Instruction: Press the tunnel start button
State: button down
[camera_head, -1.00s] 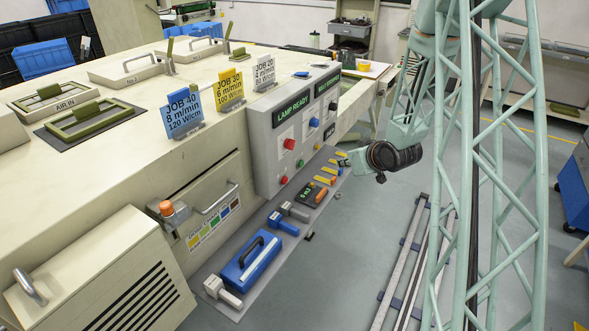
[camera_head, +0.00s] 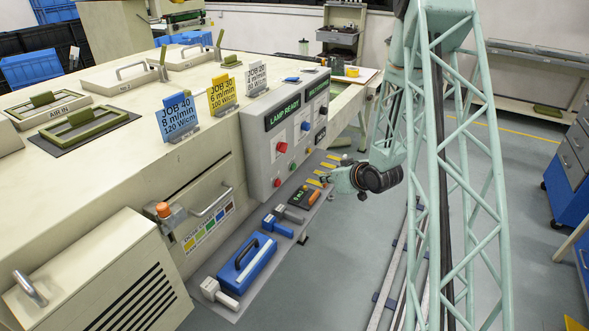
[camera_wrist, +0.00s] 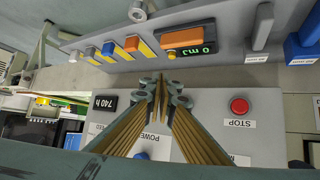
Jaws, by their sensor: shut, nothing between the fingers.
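The grey control panel (camera_head: 262,150) stands on the side of the long cream machine. It has a lit "LAMP READY" sign, red buttons (camera_head: 281,147), a green button (camera_head: 292,167) and blue knobs. No start label is readable, so I cannot tell which is the tunnel start button. My gripper (camera_head: 324,177) is shut and empty, right of the panel's lower part, over the tool shelf. In the wrist view, my closed fingertips (camera_wrist: 162,84) overlap the panel, between a "740 h" display (camera_wrist: 97,103) and a red STOP button (camera_wrist: 239,106). My fingers hide part of the panel; contact is not visible.
The shelf (camera_head: 248,292) below the panel holds a blue handled case (camera_head: 247,262), a small orange-and-black meter (camera_head: 304,197) and yellow-marked tools. Job cards (camera_head: 178,116) stand on the machine top. Open floor (camera_head: 340,270) lies to the right.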

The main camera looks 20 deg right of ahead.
jog(key=shift+w+a, duration=0.15)
jog(key=w+a, duration=0.5)
jog(key=w, duration=0.1)
jog(key=shift+w+p, duration=0.3)
jog(key=shift+w, duration=0.05)
dwell(0.4)
jog(key=shift+w+a+b, duration=0.4)
jog(key=shift+w+a, duration=0.15)
jog(key=shift+w, duration=0.2)
dwell(3.0)
jog(key=shift+s+d, duration=0.1)
dwell(0.3)
jog(key=shift+s+d+b, duration=0.3)
jog(key=shift+s+d, duration=0.1)
jog(key=shift+s, duration=0.2)
jog(key=shift+s+d, duration=0.15)
jog(key=shift+s+d+b, duration=0.25)
jog(key=shift+s+d, duration=0.45)
jog(key=shift+s, duration=0.25)
jog(key=shift+s+d+b, duration=0.2)
jog(key=shift+s+d, duration=0.45)
jog(key=shift+s, duration=0.3)
